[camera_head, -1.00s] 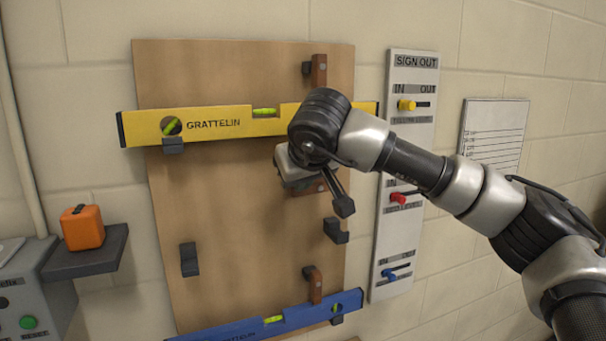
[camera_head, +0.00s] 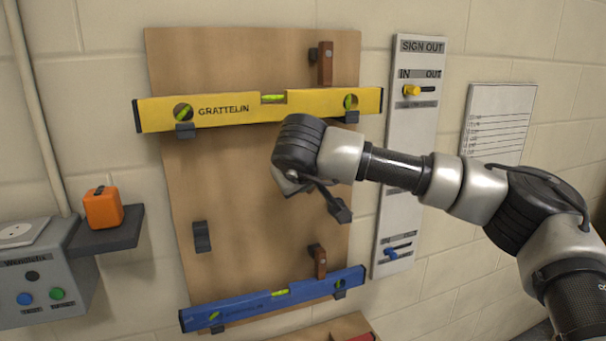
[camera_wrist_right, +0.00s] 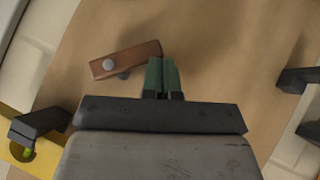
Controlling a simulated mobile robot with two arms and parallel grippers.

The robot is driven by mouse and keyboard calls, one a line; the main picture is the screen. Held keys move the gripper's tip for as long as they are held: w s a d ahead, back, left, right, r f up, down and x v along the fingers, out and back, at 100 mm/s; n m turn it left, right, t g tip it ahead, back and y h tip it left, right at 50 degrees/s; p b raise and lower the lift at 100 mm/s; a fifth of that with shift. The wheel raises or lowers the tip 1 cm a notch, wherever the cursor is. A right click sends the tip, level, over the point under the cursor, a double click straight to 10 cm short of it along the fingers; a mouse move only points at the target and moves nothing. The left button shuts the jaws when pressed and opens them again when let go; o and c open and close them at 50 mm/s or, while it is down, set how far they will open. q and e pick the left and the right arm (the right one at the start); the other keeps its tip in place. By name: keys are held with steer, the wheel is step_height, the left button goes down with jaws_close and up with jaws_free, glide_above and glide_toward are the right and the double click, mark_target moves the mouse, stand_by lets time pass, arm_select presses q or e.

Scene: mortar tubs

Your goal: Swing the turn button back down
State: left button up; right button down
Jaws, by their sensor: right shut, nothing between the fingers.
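A wooden turn button (camera_wrist_right: 125,60) on a grey pivot shows in the right wrist view, lying aslant with its far end close beside my fingers. Whether they touch is hard to tell. My right gripper (camera_wrist_right: 162,78) is shut and empty, its green-tipped fingers together by the board. In the head view the gripper body (camera_head: 290,183) hides this button. Another turn button (camera_head: 325,63) stands upright above the yellow level (camera_head: 225,110). A third turn button (camera_head: 319,262) stands upright just above the blue level (camera_head: 250,305). My left gripper is not in view.
The wooden board (camera_head: 240,190) carries dark hooks, one at left (camera_head: 202,236) and one near my gripper (camera_head: 342,212). The sign-out panel (camera_head: 425,140) is partly behind my right arm. An orange box (camera_head: 103,208) sits on a shelf at left.

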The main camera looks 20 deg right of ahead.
steer(key=shift+d+f+b, duration=0.3)
steer(key=shift+d+f, duration=0.15)
steer(key=shift+f, duration=0.35)
steer(key=shift+d+f+b, duration=0.25)
steer(key=shift+d+f, duration=0.15)
steer(key=shift+f, duration=0.4)
steer(key=shift+d+f, duration=0.1)
steer(key=shift+d, duration=0.05)
